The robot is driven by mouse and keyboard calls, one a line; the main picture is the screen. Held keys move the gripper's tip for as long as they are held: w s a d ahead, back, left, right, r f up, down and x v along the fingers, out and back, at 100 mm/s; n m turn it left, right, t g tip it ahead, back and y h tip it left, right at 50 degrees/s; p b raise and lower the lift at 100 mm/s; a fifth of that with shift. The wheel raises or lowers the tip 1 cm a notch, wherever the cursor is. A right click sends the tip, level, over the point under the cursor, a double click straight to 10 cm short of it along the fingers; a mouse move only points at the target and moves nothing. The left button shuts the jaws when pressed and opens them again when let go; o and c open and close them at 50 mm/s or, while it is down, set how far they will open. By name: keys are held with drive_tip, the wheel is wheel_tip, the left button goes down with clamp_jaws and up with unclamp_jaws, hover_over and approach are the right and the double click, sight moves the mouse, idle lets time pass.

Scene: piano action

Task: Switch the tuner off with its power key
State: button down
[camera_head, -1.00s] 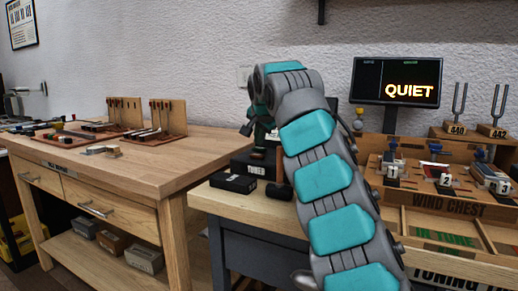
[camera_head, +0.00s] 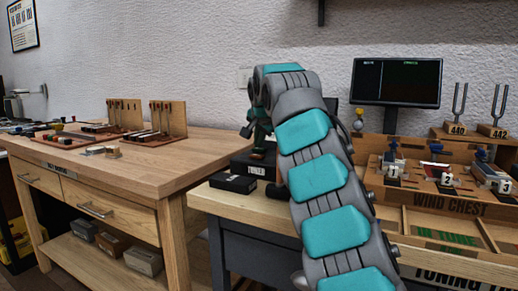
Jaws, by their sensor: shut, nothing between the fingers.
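The tuner (camera_head: 248,168) is a dark box with a partly readable label, standing on the light wooden bench behind my arm. My gripper (camera_head: 258,153) points down at the tuner's top, beside or on it; contact cannot be told. Its fingers are small and partly hidden, and they are shut and empty. The power key is hidden or too small to make out. The monitor (camera_head: 397,82) at the back right has a dark screen with only faint small text along its top.
A small black box (camera_head: 233,183) lies in front of the tuner. The wind chest (camera_head: 445,203) with numbered blocks stands to the right, with tuning forks (camera_head: 459,103) behind it. A wooden workbench (camera_head: 150,170) with piano action parts is at left.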

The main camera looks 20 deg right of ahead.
drive_tip(key=shift+r, duration=0.3)
wheel_tip(320, 180, up, 6)
drive_tip(key=p, duration=0.5)
drive_tip(key=shift+p, duration=0.4)
drive_tip(key=shift+a, duration=0.1)
